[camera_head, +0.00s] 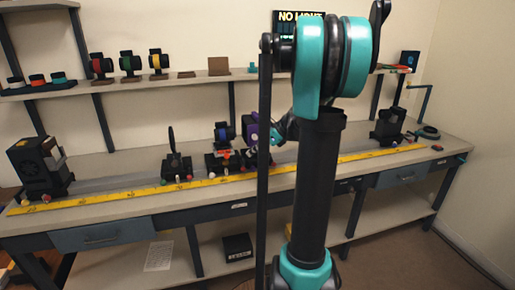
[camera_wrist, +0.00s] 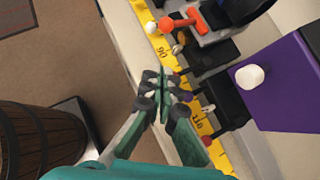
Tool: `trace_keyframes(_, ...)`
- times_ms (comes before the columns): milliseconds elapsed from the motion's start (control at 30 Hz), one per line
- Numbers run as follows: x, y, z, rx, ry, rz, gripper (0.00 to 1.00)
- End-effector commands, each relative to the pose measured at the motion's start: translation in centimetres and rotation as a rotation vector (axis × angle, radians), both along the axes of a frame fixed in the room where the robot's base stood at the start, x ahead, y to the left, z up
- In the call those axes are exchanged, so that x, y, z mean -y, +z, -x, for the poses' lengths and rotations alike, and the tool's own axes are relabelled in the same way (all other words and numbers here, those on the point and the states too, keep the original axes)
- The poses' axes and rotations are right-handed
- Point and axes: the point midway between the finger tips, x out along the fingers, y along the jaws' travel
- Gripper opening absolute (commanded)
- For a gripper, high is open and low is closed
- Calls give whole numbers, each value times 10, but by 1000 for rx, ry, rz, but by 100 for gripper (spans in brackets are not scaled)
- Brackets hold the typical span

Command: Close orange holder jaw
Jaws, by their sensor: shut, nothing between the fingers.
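The orange holder (camera_head: 225,153) stands on the bench rail, with a blue-centred round part above it. In the wrist view, an orange lever with a round knob (camera_wrist: 185,20) shows at the top beside a dark holder body; whether its jaw is open I cannot tell. The purple holder (camera_head: 250,130) stands just right of the orange one; in the wrist view it is a purple block with a white knob (camera_wrist: 290,75). My gripper (camera_wrist: 163,78) is shut and empty above the yellow scale, apart from the orange lever. In the head view, my arm partly covers the gripper.
A yellow measuring scale (camera_head: 120,193) runs along the bench front. Other black holders stand on the rail (camera_head: 177,165), with a dark lamp housing (camera_head: 38,165) at left. A shelf above holds coloured lenses (camera_head: 130,64). A brown barrel (camera_wrist: 35,140) stands on the floor.

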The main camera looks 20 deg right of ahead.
Motion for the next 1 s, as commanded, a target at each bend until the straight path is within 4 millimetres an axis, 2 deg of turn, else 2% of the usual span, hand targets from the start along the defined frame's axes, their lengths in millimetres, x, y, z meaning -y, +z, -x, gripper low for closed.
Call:
trace_keyframes(200, -26, -30, -18, 1, 3, 2, 0)
trace_keyframes(500, -55, -28, -38, 1, 3, 2, 0)
trace_keyframes(1000, -58, -28, -43, 1, 1, 2, 0)
